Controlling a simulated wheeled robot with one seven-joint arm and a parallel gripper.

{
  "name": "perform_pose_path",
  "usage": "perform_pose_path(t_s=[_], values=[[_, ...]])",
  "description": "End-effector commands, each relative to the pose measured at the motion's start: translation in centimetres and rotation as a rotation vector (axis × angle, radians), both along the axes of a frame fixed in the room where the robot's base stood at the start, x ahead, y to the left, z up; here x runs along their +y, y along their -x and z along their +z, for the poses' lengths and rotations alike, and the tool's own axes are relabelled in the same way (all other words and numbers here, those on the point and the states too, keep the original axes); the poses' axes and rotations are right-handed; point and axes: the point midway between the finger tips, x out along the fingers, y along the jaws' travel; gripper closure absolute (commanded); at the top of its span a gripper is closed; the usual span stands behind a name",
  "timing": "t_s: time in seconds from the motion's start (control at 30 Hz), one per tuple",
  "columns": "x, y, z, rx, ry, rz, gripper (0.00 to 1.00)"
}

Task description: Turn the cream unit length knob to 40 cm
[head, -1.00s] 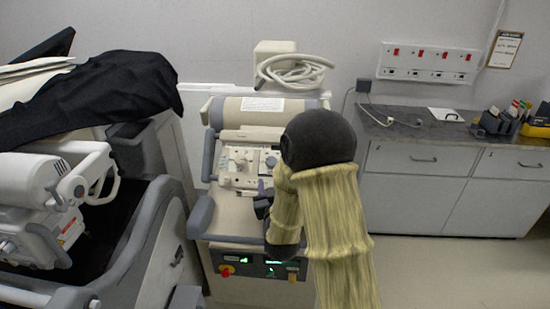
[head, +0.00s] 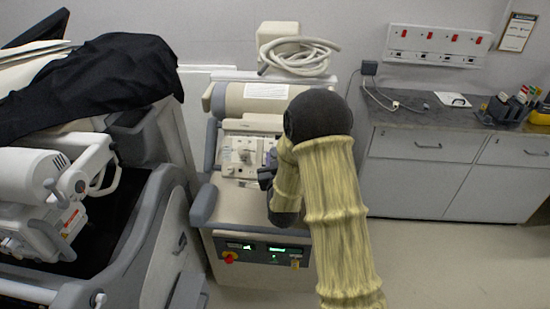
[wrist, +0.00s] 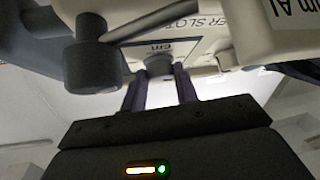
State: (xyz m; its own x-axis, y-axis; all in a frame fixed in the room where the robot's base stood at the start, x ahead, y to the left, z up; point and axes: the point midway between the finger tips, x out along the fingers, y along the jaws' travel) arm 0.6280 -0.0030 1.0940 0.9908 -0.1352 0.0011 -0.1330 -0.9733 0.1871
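The cream unit (head: 225,205) stands in the middle of the head view, with a panel of knobs (head: 243,152) on its sloping top. My gripper (head: 264,178) is at the right part of this panel, and my arm hides what lies behind it. In the wrist view my gripper (wrist: 160,88) has its two dark fingers apart. A short grey knob (wrist: 158,66) shows between and just beyond the fingertips, beneath a label reading "cm". I cannot tell whether the fingers touch it. The knob's setting is not readable.
A larger dark knob (wrist: 92,65) with a grey bar beside it is close to the left of my fingers. A covered cart (head: 130,225) with a black cloth (head: 100,85) stands left. A grey-topped cabinet (head: 420,180) is at the right, with open floor before it.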

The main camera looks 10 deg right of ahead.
Motion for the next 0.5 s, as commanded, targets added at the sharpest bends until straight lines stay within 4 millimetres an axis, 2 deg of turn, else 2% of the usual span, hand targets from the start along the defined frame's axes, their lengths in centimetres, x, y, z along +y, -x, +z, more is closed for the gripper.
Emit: perform_pose_path(t_s=[0.03, 0.07, 0.1, 0.5], values=[[-0.15, 0.01, -0.03, 0.0, 0.0, -0.004, 0.88], [-0.12, 0.02, -0.03, 0.0, 0.0, -0.004, 0.93], [0.37, 0.01, -0.04, 0.001, 0.0, 0.005, 0.93], [0.52, -0.02, -0.3, -0.013, -0.04, -0.036, 0.93]])
